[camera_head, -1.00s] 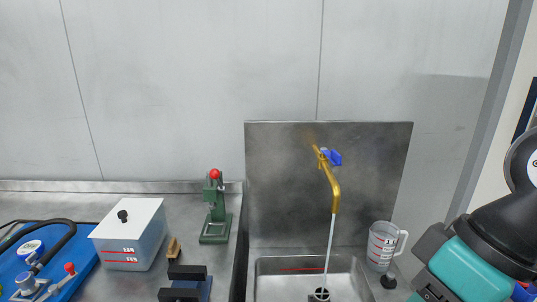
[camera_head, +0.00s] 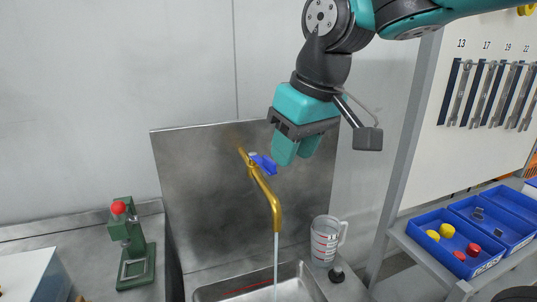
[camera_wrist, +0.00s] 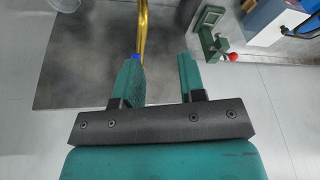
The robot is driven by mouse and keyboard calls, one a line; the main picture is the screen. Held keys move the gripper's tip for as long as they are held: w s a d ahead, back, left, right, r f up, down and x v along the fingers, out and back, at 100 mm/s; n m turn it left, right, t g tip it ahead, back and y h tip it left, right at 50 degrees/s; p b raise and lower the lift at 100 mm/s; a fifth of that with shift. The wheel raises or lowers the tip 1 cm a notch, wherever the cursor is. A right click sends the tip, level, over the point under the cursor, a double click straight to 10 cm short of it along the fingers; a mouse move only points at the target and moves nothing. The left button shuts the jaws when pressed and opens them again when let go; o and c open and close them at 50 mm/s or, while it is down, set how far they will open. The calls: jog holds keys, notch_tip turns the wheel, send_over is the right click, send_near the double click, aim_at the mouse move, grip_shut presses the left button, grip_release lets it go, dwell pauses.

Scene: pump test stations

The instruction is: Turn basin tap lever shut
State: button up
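The brass basin tap (camera_head: 272,200) stands out from the metal splashback, with a stream of water (camera_head: 276,260) falling from its spout into the steel basin (camera_head: 210,293). Its blue lever (camera_head: 265,165) sits at the tap's upper end. My gripper (camera_head: 296,152) is just right of and slightly above the lever in the head view. In the wrist view my gripper (camera_wrist: 160,72) is open, with nothing between its two teal fingers. The brass pipe (camera_wrist: 143,25) and a bit of the blue lever (camera_wrist: 136,57) show by the left fingertip; most of the lever is hidden there. I cannot tell whether they touch.
A clear measuring jug (camera_head: 325,240) and a small black knob-like object (camera_head: 337,274) stand right of the basin. A green press with a red knob (camera_head: 133,250) stands to the left. Blue bins (camera_head: 450,250) and hanging wrenches (camera_head: 490,95) are at right.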

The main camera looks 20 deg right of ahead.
jog(key=w+d+r+m+t+h, duration=0.1)
jog(key=w+d+r+m+t, duration=0.15)
jog(key=w+r, duration=0.45)
jog(key=p, duration=0.3)
send_near(269, 159)
jog(key=shift+g, duration=0.45)
jog(key=x, duration=0.9)
jog(key=shift+w, duration=0.4)
grip_shut()
